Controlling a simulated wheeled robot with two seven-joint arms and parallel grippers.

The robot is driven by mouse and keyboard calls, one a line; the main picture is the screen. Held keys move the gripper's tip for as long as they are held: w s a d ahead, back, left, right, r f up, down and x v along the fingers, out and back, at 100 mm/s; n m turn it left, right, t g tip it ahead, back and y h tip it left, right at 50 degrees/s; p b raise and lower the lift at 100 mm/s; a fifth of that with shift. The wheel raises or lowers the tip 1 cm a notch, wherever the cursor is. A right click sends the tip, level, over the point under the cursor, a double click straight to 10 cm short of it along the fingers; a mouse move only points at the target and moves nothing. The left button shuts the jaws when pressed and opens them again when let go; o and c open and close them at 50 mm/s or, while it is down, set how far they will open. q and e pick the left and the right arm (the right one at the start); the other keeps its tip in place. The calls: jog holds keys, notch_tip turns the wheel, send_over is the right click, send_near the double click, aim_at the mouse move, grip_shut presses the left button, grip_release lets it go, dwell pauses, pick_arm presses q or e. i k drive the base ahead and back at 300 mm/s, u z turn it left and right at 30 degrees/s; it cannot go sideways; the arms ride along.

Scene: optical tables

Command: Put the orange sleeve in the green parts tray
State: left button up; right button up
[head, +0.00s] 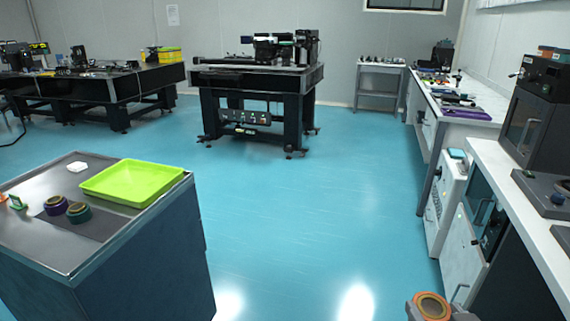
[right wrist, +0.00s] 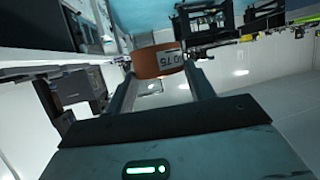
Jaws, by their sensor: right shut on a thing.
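The orange sleeve (right wrist: 150,62), a short ring with a white printed label, is between the fingers of my right gripper (right wrist: 165,85) in the right wrist view. The gripper is shut on it. In the head view the orange sleeve (head: 432,306) shows at the bottom right edge, held off to the right of the cabinet and above the floor. The green parts tray (head: 101,189) lies on the steel-topped cabinet at the left and looks empty. It is well apart from my right gripper. My left gripper is not in view.
On the cabinet top (head: 97,258) stand a purple ring (head: 56,206), a teal ring (head: 78,213), a white block (head: 77,166) and small orange and green items. A white bench (head: 510,185) runs along the right. Open blue floor (head: 310,210) lies between.

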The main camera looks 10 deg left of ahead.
aim_at(141, 186)
jog(key=i, duration=1.25)
jog(key=u, duration=2.55)
jog(key=i, duration=0.5)
jog(key=z, duration=0.1)
